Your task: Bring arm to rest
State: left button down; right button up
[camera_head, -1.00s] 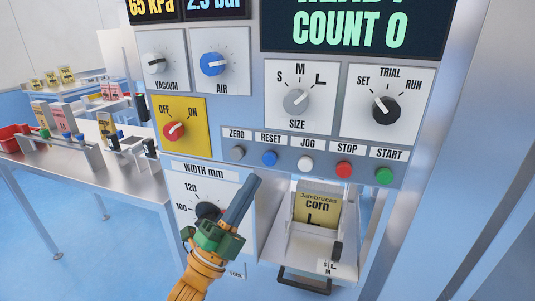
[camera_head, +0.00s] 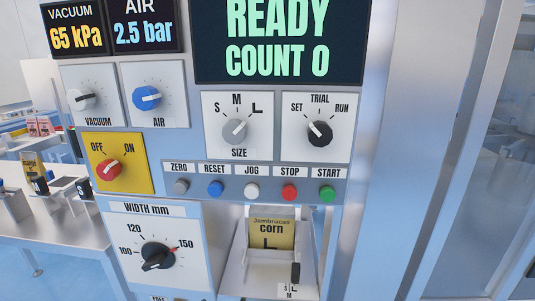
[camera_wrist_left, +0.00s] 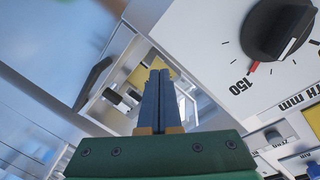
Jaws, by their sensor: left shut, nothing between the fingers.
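My left gripper (camera_wrist_left: 161,78) shows in the left wrist view, with its two blue fingers shut together and nothing between them. It is out of the head view. In the wrist view the black width knob (camera_wrist_left: 278,28) is at the upper right, apart from the fingers; it also shows in the head view (camera_head: 157,256), with a red mark near 150. The pouch tray (camera_head: 233,276) holds a yellow corn pouch (camera_head: 272,234) at the lower middle of the head view. My right gripper is in neither view.
The machine's front panel fills the head view, with a red power switch (camera_head: 108,169), a size knob (camera_head: 234,131), a mode knob (camera_head: 319,134) and a button row ending in a green start button (camera_head: 327,194). The display (camera_head: 279,40) reads READY, COUNT 0. A table (camera_head: 60,232) stands at left.

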pick_arm(q)
jog(key=s+a+f+n+g+y, duration=0.1)
jog(key=s+f+n+g, duration=0.25)
jog(key=s+f, duration=0.65)
jog(key=s+f+n+g+y, duration=0.15)
jog(key=s+f+g, duration=0.45)
jog(key=f, duration=0.7)
jog(key=s+f+n+g, duration=0.1)
jog(key=s+f+g, duration=0.2)
jog(key=s, duration=0.8)
jog(key=s+f+n+g, duration=0.2)
jog(key=s+f, duration=0.3)
jog(key=s, duration=0.7)
jog(key=shift+f+g, duration=0.2)
jog(key=shift+g, duration=0.35)
